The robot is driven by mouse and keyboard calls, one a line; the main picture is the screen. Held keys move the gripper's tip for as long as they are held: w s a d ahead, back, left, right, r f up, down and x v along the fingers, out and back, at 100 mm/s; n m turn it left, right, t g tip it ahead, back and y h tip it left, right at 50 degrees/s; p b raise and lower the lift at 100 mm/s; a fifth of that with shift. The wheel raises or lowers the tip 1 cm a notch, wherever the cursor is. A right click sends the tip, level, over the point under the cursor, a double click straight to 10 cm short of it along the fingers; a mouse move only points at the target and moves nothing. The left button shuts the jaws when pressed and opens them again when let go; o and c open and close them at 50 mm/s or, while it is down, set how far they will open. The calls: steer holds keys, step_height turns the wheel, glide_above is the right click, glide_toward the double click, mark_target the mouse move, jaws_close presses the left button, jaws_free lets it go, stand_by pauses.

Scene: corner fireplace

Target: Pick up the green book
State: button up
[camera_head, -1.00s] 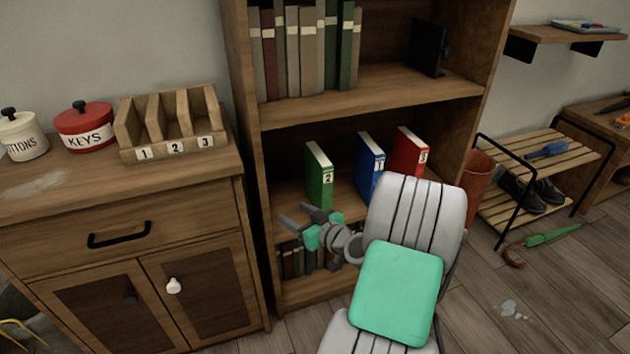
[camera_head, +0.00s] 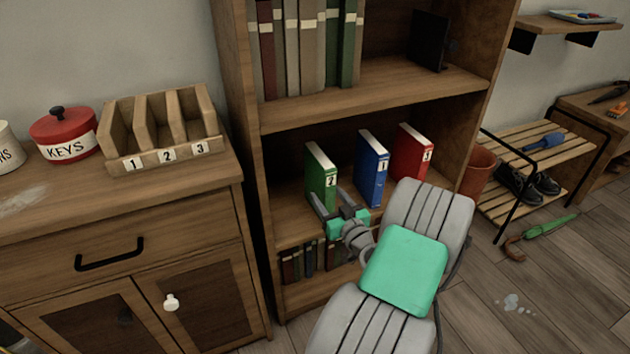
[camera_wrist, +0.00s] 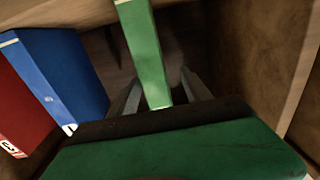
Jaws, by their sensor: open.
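The green book (camera_head: 318,172) stands upright on the middle shelf, with a white label marked 2 on its spine. My gripper (camera_head: 331,200) is open in front of its lower part, one finger towards each side. In the wrist view the green book (camera_wrist: 145,50) shows as a light green strip between my two fingers (camera_wrist: 160,96), with gaps visible beside it. The fingers are not closed on it. How far they reach along its sides I cannot tell. The book's lower part is partly hidden by my gripper in the head view.
A blue book (camera_head: 371,168) and a red book (camera_head: 411,153) stand to the right on the same shelf. The bookcase's side wall (camera_head: 240,150) is left of the green book. Several books fill the shelf below. The upper shelf (camera_head: 370,92) lies overhead.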

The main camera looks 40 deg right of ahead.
mark_target(319, 181)
steer(key=x, duration=0.2)
steer(key=b+x, duration=0.1)
steer(key=x, duration=0.2)
steer(key=d+x, duration=0.1)
steer(key=x, duration=0.1)
steer(key=shift+w, duration=0.15)
jaws_close()
stand_by(0.3)
